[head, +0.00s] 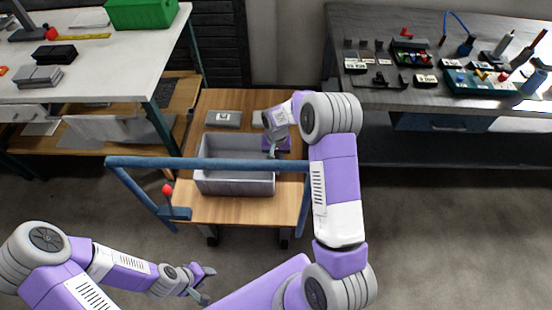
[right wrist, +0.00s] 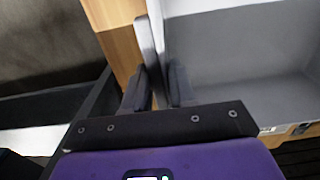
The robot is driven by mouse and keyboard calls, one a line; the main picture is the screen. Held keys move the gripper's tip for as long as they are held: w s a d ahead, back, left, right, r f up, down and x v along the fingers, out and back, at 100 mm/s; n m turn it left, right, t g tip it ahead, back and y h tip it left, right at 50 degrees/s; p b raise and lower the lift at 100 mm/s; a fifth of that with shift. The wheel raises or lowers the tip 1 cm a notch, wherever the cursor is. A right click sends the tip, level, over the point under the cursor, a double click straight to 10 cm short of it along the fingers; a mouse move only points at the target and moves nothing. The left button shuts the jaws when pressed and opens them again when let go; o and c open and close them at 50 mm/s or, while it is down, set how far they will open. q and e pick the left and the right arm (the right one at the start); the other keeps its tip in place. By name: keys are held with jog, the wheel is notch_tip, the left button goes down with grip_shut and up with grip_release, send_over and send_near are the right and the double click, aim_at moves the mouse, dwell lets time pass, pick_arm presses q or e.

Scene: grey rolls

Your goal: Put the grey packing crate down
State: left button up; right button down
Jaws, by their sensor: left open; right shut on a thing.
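The grey packing crate (head: 235,186) is over the wooden top of a cart (head: 240,212) in the head view, upright and empty as far as I see. I cannot tell whether its base touches the wood. My right gripper (head: 272,150) is shut on the crate's right wall. In the right wrist view the fingers (right wrist: 152,88) close on either side of the crate's wall (right wrist: 150,40), with the crate's inside to the right. My left gripper (head: 207,284) is open and empty, low at the front left, away from the cart.
A blue cart handle (head: 205,163) crosses in front of the crate; a red knob (head: 168,189) stands at its left. A grey box (head: 223,118) lies at the cart's back. A white bench (head: 110,70) is left; a dark bench with tools (head: 440,100) is right.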

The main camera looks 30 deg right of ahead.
jog(key=shift+r, duration=0.15)
jog(key=shift+f, duration=0.2)
jog(key=c, duration=0.9)
grip_release()
jog(key=shift+r, duration=0.1)
notch_tip(320, 180, up, 12)
jog(key=p, duration=0.4)
